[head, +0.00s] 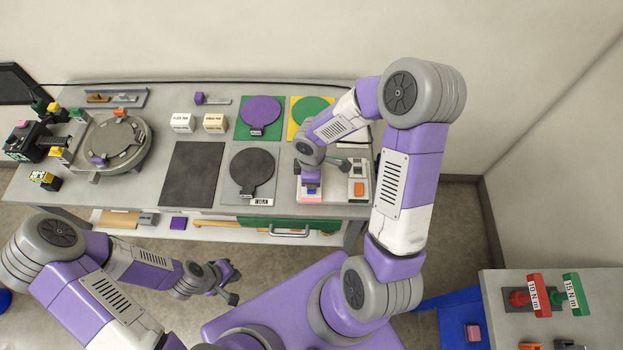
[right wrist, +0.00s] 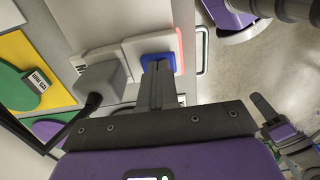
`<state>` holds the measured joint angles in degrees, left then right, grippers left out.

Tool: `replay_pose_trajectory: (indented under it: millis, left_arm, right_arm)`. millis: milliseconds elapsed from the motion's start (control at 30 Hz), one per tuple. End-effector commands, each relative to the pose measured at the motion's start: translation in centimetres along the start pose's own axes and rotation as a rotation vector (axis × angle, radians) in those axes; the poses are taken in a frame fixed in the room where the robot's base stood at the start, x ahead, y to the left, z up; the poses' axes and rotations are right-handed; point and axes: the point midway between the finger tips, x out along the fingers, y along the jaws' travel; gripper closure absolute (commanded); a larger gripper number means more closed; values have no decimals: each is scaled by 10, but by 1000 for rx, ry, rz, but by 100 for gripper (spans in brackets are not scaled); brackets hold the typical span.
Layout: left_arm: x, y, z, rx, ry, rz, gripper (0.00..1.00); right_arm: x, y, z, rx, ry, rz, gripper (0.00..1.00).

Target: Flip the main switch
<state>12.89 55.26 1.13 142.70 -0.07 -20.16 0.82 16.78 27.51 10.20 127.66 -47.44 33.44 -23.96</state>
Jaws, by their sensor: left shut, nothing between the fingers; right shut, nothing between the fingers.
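My right gripper (head: 311,181) points down over a white switch box (head: 311,197) at the bench's front right; its fingers are shut with nothing between them. In the right wrist view the shut fingers (right wrist: 156,84) reach a blue rocker (right wrist: 158,61) on the white box (right wrist: 165,42), whose edge glows red. The fingertips overlap the rocker; I cannot tell whether they touch it. A second white box (head: 358,170) with an orange rocker (head: 359,189) stands just to the right. My left gripper (head: 228,285) is shut and empty, in front of the bench.
A grey block (right wrist: 101,83) with a dark cable is beside the switch box. Green, yellow and purple disc panels (head: 261,112) and a dark mat (head: 190,174) lie left. A round fixture (head: 112,140) stands far left. A side table (head: 590,322) with red and green handles is at right.

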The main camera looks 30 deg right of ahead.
Motion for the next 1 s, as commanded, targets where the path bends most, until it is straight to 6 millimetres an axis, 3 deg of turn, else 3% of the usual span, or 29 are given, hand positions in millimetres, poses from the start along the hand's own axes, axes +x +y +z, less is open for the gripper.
replay_pose_trajectory:
  millis: [167,367,533,800,1000]
  left_arm:
    - [-2,1,0,0,0,0,100]
    - [-20,8,1,0,0,0,100]
    - [-40,15,2,0,0,0,100]
    - [-42,16,2,0,0,0,100]
    - [-43,16,2,0,0,0,100]
  right_arm:
    - [-3,0,0,0,0,0,100]
    - [-24,2,0,-1,0,1,100]
    - [-51,6,-1,-2,1,4,100]
    - [-109,14,-1,-2,2,5,100]
    - [-133,16,-1,-3,0,2,100]
